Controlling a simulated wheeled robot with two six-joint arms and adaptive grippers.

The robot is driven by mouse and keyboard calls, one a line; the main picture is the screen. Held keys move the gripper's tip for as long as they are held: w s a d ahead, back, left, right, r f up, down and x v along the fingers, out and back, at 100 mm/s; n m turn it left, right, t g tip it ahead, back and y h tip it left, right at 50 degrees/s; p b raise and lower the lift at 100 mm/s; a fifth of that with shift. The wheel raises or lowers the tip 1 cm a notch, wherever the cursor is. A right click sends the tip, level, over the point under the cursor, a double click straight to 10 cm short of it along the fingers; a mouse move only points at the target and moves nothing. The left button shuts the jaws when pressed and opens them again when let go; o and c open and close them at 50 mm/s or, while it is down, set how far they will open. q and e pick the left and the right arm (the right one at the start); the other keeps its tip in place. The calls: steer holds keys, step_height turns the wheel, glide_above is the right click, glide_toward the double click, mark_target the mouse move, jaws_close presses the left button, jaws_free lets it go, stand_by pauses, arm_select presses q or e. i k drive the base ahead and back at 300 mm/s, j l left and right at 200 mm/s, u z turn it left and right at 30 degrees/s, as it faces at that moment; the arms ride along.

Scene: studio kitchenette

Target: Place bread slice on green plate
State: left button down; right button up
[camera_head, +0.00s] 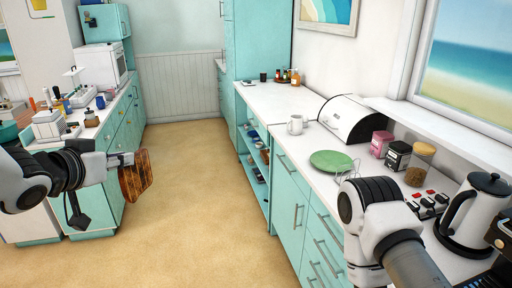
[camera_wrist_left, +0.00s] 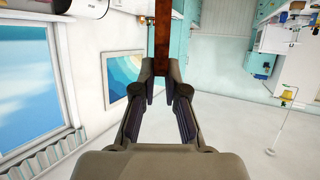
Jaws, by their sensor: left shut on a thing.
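The green plate (camera_head: 331,161) lies flat and empty on the right counter, well apart from the slice. My right arm reaches in at the lower right; its gripper fingers do not show.
A wire rack (camera_head: 347,171) stands beside the plate. The floor between the counters is clear.

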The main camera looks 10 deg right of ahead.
mark_target(331, 164)
steer(key=i+j+z, duration=0.2)
steer(key=i, duration=0.2)
steer(key=i+j+z, duration=0.1)
steer(key=i+z, duration=0.15)
steer(key=i, duration=0.15)
steer(key=i+j+z, duration=0.2)
steer(key=i, duration=0.2)
